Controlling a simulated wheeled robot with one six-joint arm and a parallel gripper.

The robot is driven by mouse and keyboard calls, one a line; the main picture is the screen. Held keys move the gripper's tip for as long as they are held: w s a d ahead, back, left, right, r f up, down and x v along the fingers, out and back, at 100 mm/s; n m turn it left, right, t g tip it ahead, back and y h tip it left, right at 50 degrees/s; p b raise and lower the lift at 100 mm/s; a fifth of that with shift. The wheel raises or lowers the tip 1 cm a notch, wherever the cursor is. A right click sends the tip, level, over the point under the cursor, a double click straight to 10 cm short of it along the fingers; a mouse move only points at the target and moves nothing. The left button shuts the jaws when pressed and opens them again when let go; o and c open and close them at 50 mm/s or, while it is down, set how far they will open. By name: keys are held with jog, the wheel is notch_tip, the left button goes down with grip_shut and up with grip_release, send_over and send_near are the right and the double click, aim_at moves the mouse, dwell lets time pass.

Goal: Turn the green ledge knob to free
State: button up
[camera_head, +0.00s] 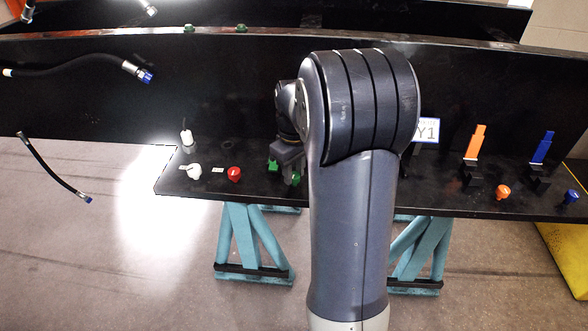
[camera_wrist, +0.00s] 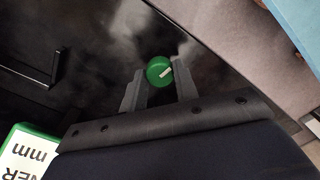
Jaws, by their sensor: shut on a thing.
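The green ledge knob (camera_wrist: 159,71) is round with a white pointer mark, which points right and slightly up in the wrist view. My gripper (camera_wrist: 160,82) has one finger on each side of the knob and is shut on it. In the head view my gripper (camera_head: 288,162) is low over the black ledge (camera_head: 330,195), partly hidden by my own arm. A bit of the green knob (camera_head: 296,179) shows there beside the fingers. The labels around the knob cannot be read.
A white knob (camera_head: 193,171) and a red knob (camera_head: 234,173) stand left on the ledge. An orange knob (camera_head: 503,191) and a blue knob (camera_head: 571,196) stand right, near orange and blue upright pieces. A green-edged label plate (camera_wrist: 28,155) lies near my gripper. Black hoses (camera_head: 85,64) hang at left.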

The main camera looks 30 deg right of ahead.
aim_at(294, 175)
jog(key=shift+n, duration=1.2)
jog(key=o, duration=1)
notch_tip(294, 175, up, 11)
jog(key=shift+f, duration=0.1)
jog(key=shift+f, duration=0.1)
